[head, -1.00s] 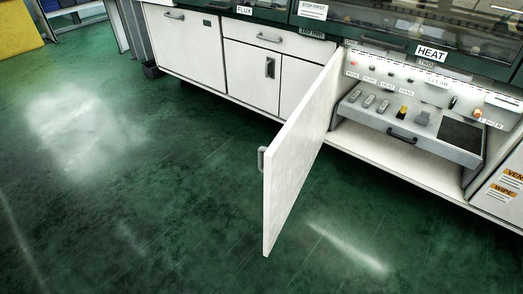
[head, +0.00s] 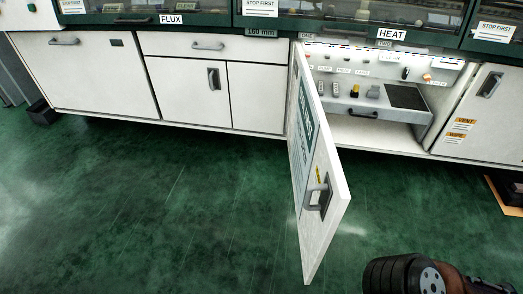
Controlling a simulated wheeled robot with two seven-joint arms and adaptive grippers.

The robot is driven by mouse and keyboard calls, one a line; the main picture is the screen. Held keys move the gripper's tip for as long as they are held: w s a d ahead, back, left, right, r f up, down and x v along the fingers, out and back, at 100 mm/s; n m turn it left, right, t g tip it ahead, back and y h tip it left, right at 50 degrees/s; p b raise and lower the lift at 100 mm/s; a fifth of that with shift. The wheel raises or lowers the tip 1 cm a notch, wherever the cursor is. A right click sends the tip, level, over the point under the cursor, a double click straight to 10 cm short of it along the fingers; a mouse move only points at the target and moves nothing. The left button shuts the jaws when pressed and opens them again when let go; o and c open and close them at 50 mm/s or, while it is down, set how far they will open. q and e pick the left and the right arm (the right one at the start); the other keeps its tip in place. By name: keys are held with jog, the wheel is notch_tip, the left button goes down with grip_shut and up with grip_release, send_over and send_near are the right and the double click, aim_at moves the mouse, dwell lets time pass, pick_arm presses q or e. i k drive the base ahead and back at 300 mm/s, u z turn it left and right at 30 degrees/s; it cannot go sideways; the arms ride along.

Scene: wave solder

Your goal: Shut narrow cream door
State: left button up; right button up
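The narrow cream door (head: 306,232) stands open in the head view, swung out from the cabinet front towards me. It is attached at the left side of an open bay. Its outer face shows a teal-and-white label (head: 304,120), a small yellow sticker and a dark grey handle (head: 318,196) near the free edge. The open bay (head: 375,133) shows a grey shelf unit (head: 345,106) with small controls and a dark pad. Neither gripper is in view. A dark, rounded part of my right arm shows at the bottom right, apart from the door.
Closed cream doors and a drawer (head: 208,45) lie left of the bay. A closed panel (head: 485,115) with orange labels stands to its right. A dark object on an orange mat (head: 508,208) lies at the right edge.

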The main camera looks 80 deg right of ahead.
aim_at(322, 195)
jog(key=i, duration=1.85)
jog(key=z, duration=4.25)
jog(key=k, duration=0.85)
jog(key=u, duration=0.75)
